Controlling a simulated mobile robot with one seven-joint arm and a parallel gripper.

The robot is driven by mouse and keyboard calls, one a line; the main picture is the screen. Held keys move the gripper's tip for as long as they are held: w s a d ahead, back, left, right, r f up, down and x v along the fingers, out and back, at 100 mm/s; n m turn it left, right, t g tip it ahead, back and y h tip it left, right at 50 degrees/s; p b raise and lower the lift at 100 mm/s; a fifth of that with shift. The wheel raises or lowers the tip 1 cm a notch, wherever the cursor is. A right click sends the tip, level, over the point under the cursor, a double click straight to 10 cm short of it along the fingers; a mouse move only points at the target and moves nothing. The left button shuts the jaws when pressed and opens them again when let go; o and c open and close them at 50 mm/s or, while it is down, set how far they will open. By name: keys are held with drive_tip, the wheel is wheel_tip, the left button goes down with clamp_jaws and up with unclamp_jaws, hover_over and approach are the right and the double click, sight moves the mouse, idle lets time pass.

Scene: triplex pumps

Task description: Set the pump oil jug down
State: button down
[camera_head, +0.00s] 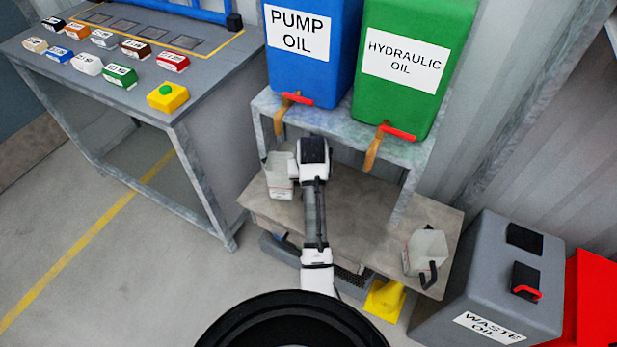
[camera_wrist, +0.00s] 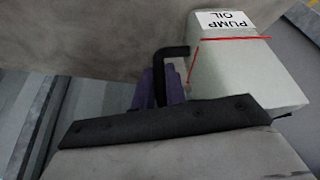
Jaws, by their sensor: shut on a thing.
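The pump oil jug (camera_head: 278,178) is whitish, at the left end of the low bench (camera_head: 345,205), under the blue PUMP OIL tank (camera_head: 312,50). In the wrist view the jug (camera_wrist: 235,75) shows its PUMP OIL label, a red line and a black handle. My gripper (camera_wrist: 168,85), with purple fingers, is shut on the handle. In the head view my white and black wrist hides the fingers and part of the jug. The jug looks about upright; whether its base touches the bench I cannot tell.
A second jug (camera_head: 427,252) stands at the bench's right end. The green HYDRAULIC OIL tank (camera_head: 415,55) sits beside the blue one; both have taps with red handles. A grey WASTE OIL bin (camera_head: 480,275) stands at right. The bench's middle is clear apart from my arm above it.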

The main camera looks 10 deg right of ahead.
drive_tip(key=shift+f, duration=0.75)
drive_tip(key=shift+f, duration=0.2)
drive_tip(key=c, duration=1.4)
unclamp_jaws()
drive_tip(key=shift+c, duration=0.2)
drive_tip(key=v, duration=1.2)
drive_tip(key=shift+r, duration=0.2)
